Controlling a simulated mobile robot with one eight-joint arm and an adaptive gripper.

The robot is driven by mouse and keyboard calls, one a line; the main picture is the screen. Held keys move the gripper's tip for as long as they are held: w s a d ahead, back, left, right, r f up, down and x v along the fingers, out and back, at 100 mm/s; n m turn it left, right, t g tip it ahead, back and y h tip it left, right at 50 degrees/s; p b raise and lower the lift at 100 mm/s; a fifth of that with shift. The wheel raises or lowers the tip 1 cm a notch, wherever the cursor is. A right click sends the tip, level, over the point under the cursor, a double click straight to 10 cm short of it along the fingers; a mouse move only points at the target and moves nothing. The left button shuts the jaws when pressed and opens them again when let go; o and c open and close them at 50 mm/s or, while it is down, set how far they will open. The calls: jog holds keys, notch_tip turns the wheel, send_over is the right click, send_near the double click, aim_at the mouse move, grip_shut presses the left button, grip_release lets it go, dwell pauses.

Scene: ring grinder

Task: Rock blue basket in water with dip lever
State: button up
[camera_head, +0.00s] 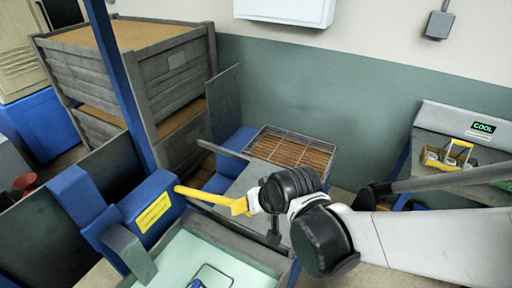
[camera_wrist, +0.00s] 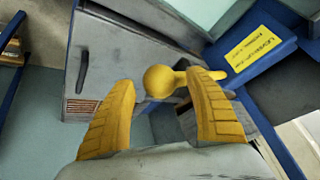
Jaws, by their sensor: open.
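The yellow dip lever (camera_head: 205,196) sticks out from a blue housing with a yellow label, above the water tank. Its ball knob (camera_wrist: 160,81) shows in the wrist view between my open fingertips, with a gap on the left finger's side. The lever's rod passes behind the right fingertip. My gripper (camera_head: 246,206) is at the knob end of the lever; I cannot tell whether it touches. The basket (camera_head: 211,277), with a thin frame and a blue part, shows at the bottom edge in the pale green water (camera_head: 180,262), mostly cut off.
The blue housing (camera_head: 148,207) and the tank's grey rim (camera_head: 240,247) lie close to my gripper. A wire-grid tray (camera_head: 290,150) is behind it. Wooden crates (camera_head: 130,65) stand at back left. A bench with a yellow caddy (camera_head: 448,157) stands at right.

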jog(key=v, duration=1.1)
